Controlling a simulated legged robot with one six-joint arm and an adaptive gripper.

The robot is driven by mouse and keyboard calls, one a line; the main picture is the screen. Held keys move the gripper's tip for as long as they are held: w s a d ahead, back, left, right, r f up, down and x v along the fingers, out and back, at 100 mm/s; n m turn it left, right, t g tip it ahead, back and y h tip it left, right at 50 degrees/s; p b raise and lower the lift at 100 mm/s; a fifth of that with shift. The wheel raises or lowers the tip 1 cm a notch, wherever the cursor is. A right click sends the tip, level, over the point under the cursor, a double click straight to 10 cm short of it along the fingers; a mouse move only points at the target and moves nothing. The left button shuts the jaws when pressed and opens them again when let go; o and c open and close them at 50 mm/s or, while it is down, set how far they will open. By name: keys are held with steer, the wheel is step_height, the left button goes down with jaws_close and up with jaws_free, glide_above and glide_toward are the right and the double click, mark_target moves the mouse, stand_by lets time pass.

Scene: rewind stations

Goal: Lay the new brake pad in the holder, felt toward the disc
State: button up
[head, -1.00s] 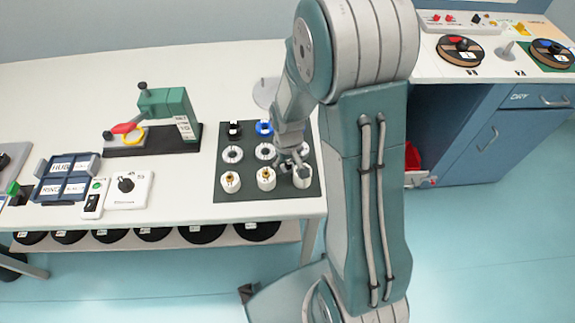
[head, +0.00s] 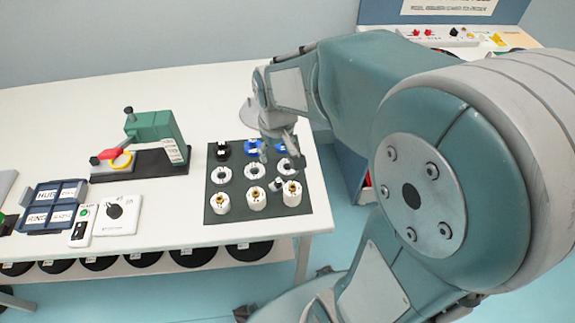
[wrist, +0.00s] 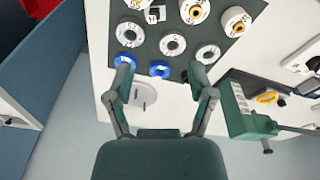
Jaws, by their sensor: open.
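My gripper (head: 276,152) hangs over the back part of a dark mat (head: 213,187); in the wrist view its two fingers (wrist: 162,78) are spread, with nothing held between them. A small pale block with a dark part (wrist: 155,14) lies on the mat between two white cylinders; it also shows in the head view (head: 278,184). I cannot tell whether it is the brake pad. A green fixture (head: 155,128) with a red lever and a yellow ring stands left of the mat. I cannot identify the pad's holder or any felt face.
The mat carries white cylinders with brass centres (head: 256,199), white rings (head: 255,172), blue parts (head: 252,147) and a black part (head: 219,150). Labelled blue trays (head: 54,205) and a dial box (head: 116,214) stand left. The back left table is clear.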

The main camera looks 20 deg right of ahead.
steer(key=s+a+r+t, duration=0.2)
steer(key=s+r+t, duration=0.2)
steer(key=s+r, duration=0.5)
steer(key=s, duration=0.2)
steer(key=shift+s+a+r+m, duration=0.2)
steer(key=shift+s+m, duration=0.1)
steer(key=shift+s, duration=0.05)
steer(key=shift+o, duration=0.3)
steer(key=shift+s+r, duration=0.1)
steer(key=shift+s, duration=0.3)
steer(key=g, duration=0.5)
glide_above(277, 185)
steer(key=w, duration=0.2)
step_height(277, 185, down, 17)
steer(key=shift+n, duration=0.5)
steer(key=f, duration=0.5)
steer(key=shift+s+f, duration=0.2)
steer(key=shift+f, duration=0.1)
steer(key=f, duration=0.5)
steer(key=shift+s+d+f, duration=0.1)
steer(key=shift+s+d, duration=0.1)
steer(key=shift+s, duration=0.05)
